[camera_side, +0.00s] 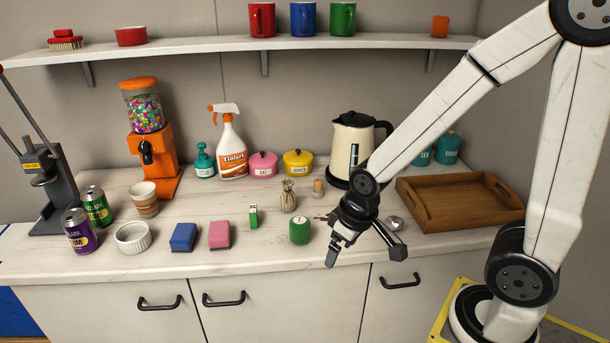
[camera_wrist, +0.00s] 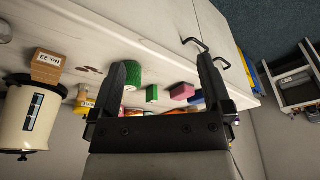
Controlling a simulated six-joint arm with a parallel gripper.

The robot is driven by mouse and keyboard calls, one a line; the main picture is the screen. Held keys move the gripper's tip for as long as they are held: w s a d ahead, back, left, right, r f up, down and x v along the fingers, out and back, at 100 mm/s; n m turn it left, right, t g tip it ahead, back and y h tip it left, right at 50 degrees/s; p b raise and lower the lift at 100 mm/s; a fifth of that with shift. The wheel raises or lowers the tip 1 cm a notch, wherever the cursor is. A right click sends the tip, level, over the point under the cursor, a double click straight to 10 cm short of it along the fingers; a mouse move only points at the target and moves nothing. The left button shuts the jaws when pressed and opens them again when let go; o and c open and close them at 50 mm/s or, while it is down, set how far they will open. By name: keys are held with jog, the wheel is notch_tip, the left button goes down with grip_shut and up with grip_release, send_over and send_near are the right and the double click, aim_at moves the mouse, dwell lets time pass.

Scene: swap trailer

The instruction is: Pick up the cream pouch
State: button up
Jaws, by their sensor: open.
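The cream pouch (camera_side: 288,195) is a small, bunched-top bag standing upright on the counter (camera_side: 270,258), near its middle in the side view. It stands behind the green cylinder (camera_side: 299,231). I cannot make out the pouch in the wrist view; a finger may hide it. My gripper (camera_side: 334,250) is in front and to the right of the pouch, near the counter's front edge, apart from it. In the wrist view my gripper (camera_wrist: 164,85) has its two dark fingers spread wide, with nothing held between them.
A small green box (camera_side: 253,216), pink sponge (camera_side: 219,235) and blue sponge (camera_side: 183,237) lie left of the green cylinder. A cork-coloured piece (camera_side: 318,188) stands right of the pouch. The kettle (camera_side: 351,150) and pots are behind; a wooden tray (camera_side: 460,200) is right.

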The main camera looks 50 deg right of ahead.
jog(key=shift+r, duration=0.2)
jog(key=shift+w+v, duration=0.5)
jog(key=shift+v, duration=1.8)
jog(key=w+d+m+t+y, duration=0.2)
jog(key=w+d+m+y, duration=0.15)
jog(key=w+m, duration=0.55)
jog(key=w+d+m+t+y, duration=0.1)
jog(key=w+d+m+y, duration=0.25)
jog(key=w+m, duration=0.5)
jog(key=w+d+m+t+h, duration=0.1)
jog(key=w+d+m+t, duration=0.2)
jog(key=d+m, duration=0.35)
jog(key=w+d+m+t, duration=0.2)
jog(key=d+m+t, duration=0.1)
jog(key=d+m, duration=0.4)
jog(key=n, duration=0.1)
send_near(288, 196)
jog(key=shift+t, duration=0.3)
jog(key=w+f, duration=0.2)
jog(key=f, duration=0.1)
jog(key=shift+w+f, duration=0.15)
jog(key=shift+w, duration=0.2)
jog(key=shift+f, duration=0.45)
jog(key=shift+x, duration=1.3)
